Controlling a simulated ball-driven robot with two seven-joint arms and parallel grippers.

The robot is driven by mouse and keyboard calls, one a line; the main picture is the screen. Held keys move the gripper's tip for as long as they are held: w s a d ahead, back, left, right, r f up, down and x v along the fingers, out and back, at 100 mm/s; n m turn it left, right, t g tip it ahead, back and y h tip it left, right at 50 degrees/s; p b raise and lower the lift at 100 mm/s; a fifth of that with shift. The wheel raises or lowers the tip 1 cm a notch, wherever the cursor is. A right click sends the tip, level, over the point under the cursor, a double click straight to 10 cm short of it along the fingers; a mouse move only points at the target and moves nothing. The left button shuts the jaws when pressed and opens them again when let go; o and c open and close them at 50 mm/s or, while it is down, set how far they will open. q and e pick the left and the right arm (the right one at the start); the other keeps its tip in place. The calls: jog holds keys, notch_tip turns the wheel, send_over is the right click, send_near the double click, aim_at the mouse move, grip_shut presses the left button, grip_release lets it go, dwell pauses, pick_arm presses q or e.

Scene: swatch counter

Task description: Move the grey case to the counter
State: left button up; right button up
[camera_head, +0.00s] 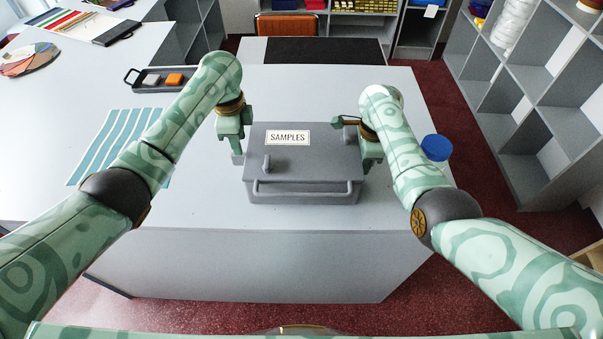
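The grey case (302,185) has a "SAMPLES" label (288,137) on its lid and a bar handle (305,188) along its near side. It is upright and level over the near part of the light grey counter (205,205). It looks to rest there, though its underside is hidden. My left gripper (237,152) points down close beside the case's left side. My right gripper (370,158) points down at its right side and overlaps that edge in the picture. Whether either gripper's fingers are closed on the case cannot be made out.
A dark tray (138,85) with a grey and an orange block stands at the back left. A blue striped sheet (100,150) lies left of the case. A blue round object (436,147) is beyond the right arm. Shelves (540,85) stand at right. The counter behind the case is clear.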

pick_arm(q)
notch_tip(320, 180, up, 3)
jog(key=shift+s+r, duration=0.1)
pick_arm(e)
jog(key=shift+s, duration=0.1)
pick_arm(q)
jog(key=shift+r, duration=0.4)
pick_arm(e)
jog(key=shift+r, duration=0.1)
pick_arm(q)
jog(key=shift+r, duration=0.1)
pick_arm(e)
jog(key=shift+r, duration=0.25)
jog(key=r, duration=1.1)
jog(key=shift+s+r, duration=0.2)
jog(key=shift+s, duration=0.05)
